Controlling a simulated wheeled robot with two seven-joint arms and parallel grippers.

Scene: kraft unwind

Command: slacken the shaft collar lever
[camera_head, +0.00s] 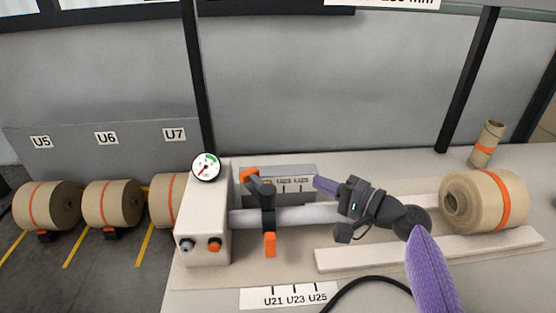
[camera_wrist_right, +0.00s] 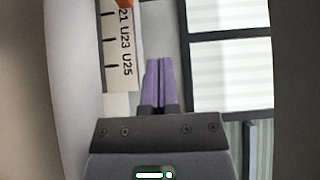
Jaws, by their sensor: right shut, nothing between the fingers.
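The shaft collar (camera_head: 267,203) is dark and sits around the grey shaft (camera_head: 305,214), near the white housing. One orange-tipped arm (camera_head: 250,175) points up and left; an orange lever (camera_head: 269,243) hangs down in front of the shaft. My right gripper (camera_head: 320,184) is shut and empty, its purple fingers pointing left above the shaft, to the right of the collar and apart from it. The fingers show pressed together in the right wrist view (camera_wrist_right: 158,85), where an orange piece (camera_wrist_right: 125,3) is cut off at the top edge. My left gripper is not in view.
A white housing (camera_head: 203,222) with a gauge (camera_head: 206,166) and two knobs stands left of the collar. A kraft roll (camera_head: 500,199) lies at the right, a narrow roll (camera_head: 488,142) stands behind it. A pale rail (camera_head: 425,250) and black cable (camera_head: 370,283) lie in front.

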